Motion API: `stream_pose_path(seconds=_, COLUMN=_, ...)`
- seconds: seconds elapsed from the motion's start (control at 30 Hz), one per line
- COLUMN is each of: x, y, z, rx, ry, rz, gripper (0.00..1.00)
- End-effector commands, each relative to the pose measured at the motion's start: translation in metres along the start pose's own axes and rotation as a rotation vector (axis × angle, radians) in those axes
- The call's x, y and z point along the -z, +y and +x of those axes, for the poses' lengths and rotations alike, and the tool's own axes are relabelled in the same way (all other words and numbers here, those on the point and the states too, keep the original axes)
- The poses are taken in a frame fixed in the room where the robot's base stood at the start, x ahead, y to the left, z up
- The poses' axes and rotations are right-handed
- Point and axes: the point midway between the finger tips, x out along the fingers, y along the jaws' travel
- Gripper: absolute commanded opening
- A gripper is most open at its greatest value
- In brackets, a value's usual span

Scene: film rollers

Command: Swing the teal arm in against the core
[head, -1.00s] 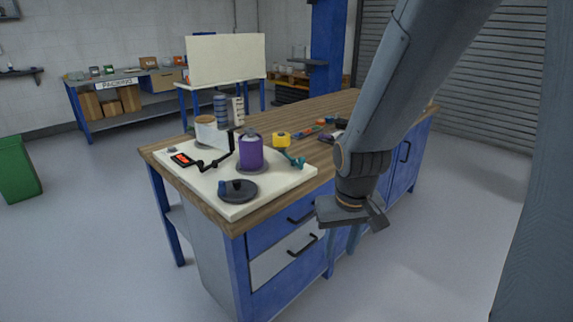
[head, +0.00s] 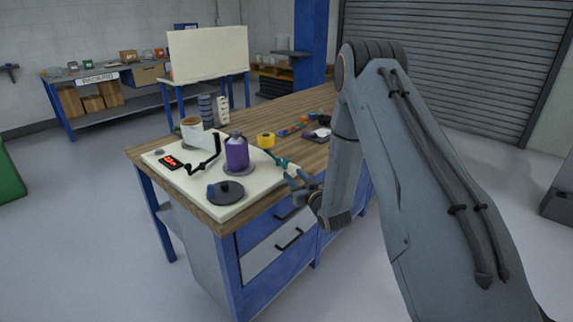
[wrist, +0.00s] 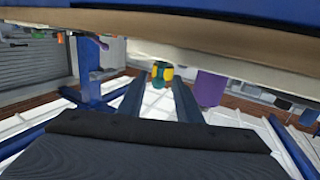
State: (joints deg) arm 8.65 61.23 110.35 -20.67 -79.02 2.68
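A purple cylinder (head: 237,154), apparently the core, stands upright on a grey disc on the pale board (head: 180,178). It also shows in the wrist view (wrist: 210,88). The teal arm (head: 281,161) lies to its right, with a yellow roller (head: 266,140) at its far end, apart from the core. In the wrist view the yellow roller (wrist: 167,73) and some teal show ahead, between the fingers. My gripper (head: 298,182) is at the board's right edge, close to the teal arm's near end; contact cannot be told. In the wrist view my gripper (wrist: 158,100) is open and empty.
On the board are a black disc (head: 225,192), a black bent arm (head: 206,165), a red display (head: 170,162) and a cream roll (head: 191,130). Small coloured items (head: 300,124) lie on the wooden bench behind. Clear floor surrounds the bench.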

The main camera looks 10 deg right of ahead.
Motion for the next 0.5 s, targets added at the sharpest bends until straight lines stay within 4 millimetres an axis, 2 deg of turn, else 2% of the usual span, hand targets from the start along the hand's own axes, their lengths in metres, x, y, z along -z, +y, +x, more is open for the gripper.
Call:
stream_pose_path(seconds=0.13, x=0.000, y=0.000, z=0.000, rx=0.010, ry=0.048, rz=0.004, gripper=0.32)
stream_pose_path(seconds=0.23, x=0.002, y=-0.001, z=0.008, rx=0.012, ry=0.057, rz=0.004, gripper=0.32)
stream_pose_path(seconds=0.5, x=0.004, y=-0.001, z=0.049, rx=0.012, ry=0.057, rz=0.004, gripper=0.32)
